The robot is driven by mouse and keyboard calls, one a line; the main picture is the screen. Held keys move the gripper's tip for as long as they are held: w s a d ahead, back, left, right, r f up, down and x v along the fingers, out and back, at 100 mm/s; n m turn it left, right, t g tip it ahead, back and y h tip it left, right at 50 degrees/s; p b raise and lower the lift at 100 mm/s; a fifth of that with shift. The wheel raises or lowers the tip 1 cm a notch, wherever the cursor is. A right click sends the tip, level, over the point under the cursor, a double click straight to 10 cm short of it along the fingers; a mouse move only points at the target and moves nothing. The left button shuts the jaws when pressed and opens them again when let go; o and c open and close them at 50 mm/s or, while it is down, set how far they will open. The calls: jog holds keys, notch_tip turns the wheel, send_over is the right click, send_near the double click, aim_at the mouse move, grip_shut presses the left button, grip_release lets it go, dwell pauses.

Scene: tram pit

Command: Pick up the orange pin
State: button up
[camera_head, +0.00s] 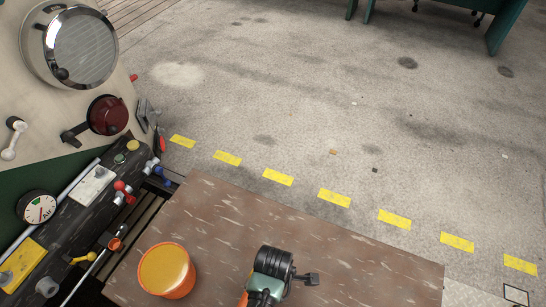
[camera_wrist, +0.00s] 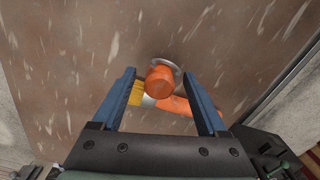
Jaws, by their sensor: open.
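In the wrist view, the orange pin (camera_wrist: 160,82) shows a round orange end with a grey ring partly around its far side. It lies between the two blue fingers of my gripper (camera_wrist: 158,76), which are apart with gaps on both sides. A brush with yellow bristles (camera_wrist: 135,93) and an orange handle (camera_wrist: 176,105) lies just behind the pin's end, also between the fingers. The pin partly covers it. In the head view, my arm's end hides the pin, and the fingers cannot be made out.
The brown speckled tabletop (camera_head: 225,215) holds an orange tub (camera_head: 178,292) left of my arm. A control panel with gauges, knobs and levers (camera_head: 95,185) stands along the left side. Beyond the table, grey floor with yellow dashes (camera_head: 278,178) is mostly clear.

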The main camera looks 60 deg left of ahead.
jog(key=shift+f, duration=0.25)
grip_shut()
jog(key=shift+r, duration=0.15)
